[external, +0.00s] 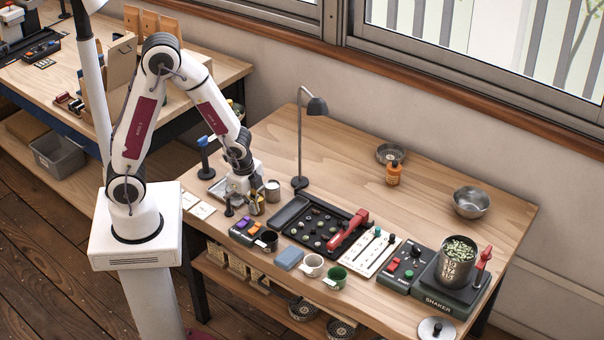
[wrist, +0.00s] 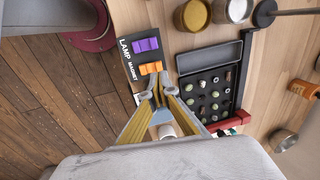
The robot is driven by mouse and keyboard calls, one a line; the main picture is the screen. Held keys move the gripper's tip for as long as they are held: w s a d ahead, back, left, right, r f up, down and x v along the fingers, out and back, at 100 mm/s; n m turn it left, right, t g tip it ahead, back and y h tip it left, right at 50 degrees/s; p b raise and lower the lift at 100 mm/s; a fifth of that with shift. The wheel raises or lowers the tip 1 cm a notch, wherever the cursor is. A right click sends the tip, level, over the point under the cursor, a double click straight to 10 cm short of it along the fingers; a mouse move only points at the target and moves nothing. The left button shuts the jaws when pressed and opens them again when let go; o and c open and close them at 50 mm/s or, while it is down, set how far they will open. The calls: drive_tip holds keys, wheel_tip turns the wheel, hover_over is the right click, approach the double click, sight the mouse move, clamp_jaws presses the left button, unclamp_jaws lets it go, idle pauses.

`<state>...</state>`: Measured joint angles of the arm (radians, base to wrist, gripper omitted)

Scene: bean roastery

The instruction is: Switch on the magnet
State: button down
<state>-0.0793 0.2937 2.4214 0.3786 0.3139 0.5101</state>
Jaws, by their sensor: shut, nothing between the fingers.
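The switch box (wrist: 140,62) is dark, with a purple switch (wrist: 146,45) labelled LAMP and an orange switch (wrist: 150,68) labelled MAGNET. In the external view the box (external: 241,239) stands near the table's front left edge, with its purple and orange switches on top. My gripper (wrist: 156,92) is shut and empty. In the wrist view its fingertips lie just below the orange switch; whether they touch it I cannot tell. In the external view my gripper (external: 243,207) points down just behind the box, among small cups. The switch positions are too small to read.
A blue block (external: 289,259), a white mug (external: 312,266) and a green mug (external: 335,278) stand in front. A lamp (external: 299,150) rises behind.

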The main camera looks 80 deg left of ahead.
sight(256, 225)
drive_tip(key=shift+w+a+f, duration=0.15)
drive_tip(key=shift+f, duration=1.1)
drive_tip(key=shift+w+a+f, duration=0.15)
drive_tip(key=shift+f, duration=1.1)
drive_tip(key=shift+f, duration=0.1)
drive_tip(key=shift+w+a+f, duration=0.2)
drive_tip(key=shift+f, duration=0.15)
drive_tip(key=shift+s+d, duration=0.15)
drive_tip(key=shift+d, duration=0.05)
drive_tip(key=shift+s+d+r, duration=0.2)
drive_tip(key=shift+s+d, duration=0.1)
drive_tip(key=shift+s, duration=0.1)
drive_tip(key=shift+r, duration=0.3)
